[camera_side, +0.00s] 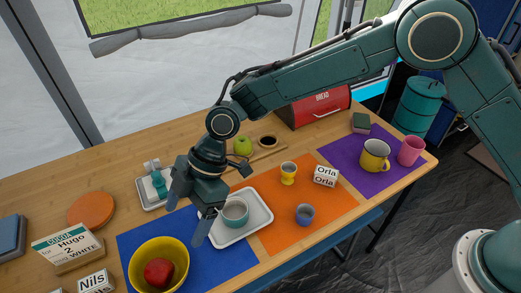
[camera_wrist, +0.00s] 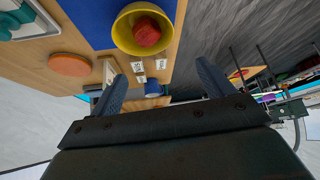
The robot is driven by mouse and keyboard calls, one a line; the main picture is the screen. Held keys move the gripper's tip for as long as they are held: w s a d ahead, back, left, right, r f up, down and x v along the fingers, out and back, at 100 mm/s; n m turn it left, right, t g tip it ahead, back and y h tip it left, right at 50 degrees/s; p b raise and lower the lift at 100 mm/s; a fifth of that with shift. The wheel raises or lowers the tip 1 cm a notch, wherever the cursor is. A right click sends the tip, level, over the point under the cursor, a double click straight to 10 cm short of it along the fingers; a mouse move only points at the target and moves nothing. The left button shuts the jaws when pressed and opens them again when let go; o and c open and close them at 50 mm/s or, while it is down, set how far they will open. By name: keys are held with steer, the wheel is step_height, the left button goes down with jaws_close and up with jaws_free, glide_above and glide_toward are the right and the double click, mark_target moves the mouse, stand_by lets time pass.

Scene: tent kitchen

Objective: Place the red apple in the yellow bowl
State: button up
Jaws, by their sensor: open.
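The red apple (camera_side: 158,271) lies inside the yellow bowl (camera_side: 176,246), which stands on the blue mat (camera_side: 126,240) at the front left of the table. The wrist view also shows the apple (camera_wrist: 147,34) in the bowl (camera_wrist: 124,40). My gripper (camera_side: 186,222) is open and empty. In the side view it hangs above the blue mat, to the right of the bowl, between it and a teal bowl (camera_side: 236,222) on a white tray (camera_side: 263,213). In the wrist view both fingers (camera_wrist: 163,88) show spread apart, with the bowl beyond them and no contact with the apple.
A green apple (camera_side: 243,146) sits at the back. Egg cups (camera_side: 288,173) and a name card (camera_side: 325,176) stand on the orange mat (camera_side: 335,205). A yellow mug (camera_side: 374,158) and a pink cup (camera_side: 411,151) are at right.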

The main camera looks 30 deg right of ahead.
stand_by(0.3)
steer(key=s+d+r+m+t+h, duration=0.15)
steer(key=d+r+m, duration=0.25)
steer(key=d+r, duration=0.65)
steer(key=d+r+m+t+h, duration=0.1)
steer(key=d+r+m+t, duration=0.2)
steer(key=d+r+m, duration=0.7)
steer(key=s+d+m+t+h, duration=0.2)
steer(key=s+d+m+h, duration=0.2)
steer(key=s+d, duration=1.6)
steer(key=d+m, duration=0.2)
steer(key=d, duration=0.2)
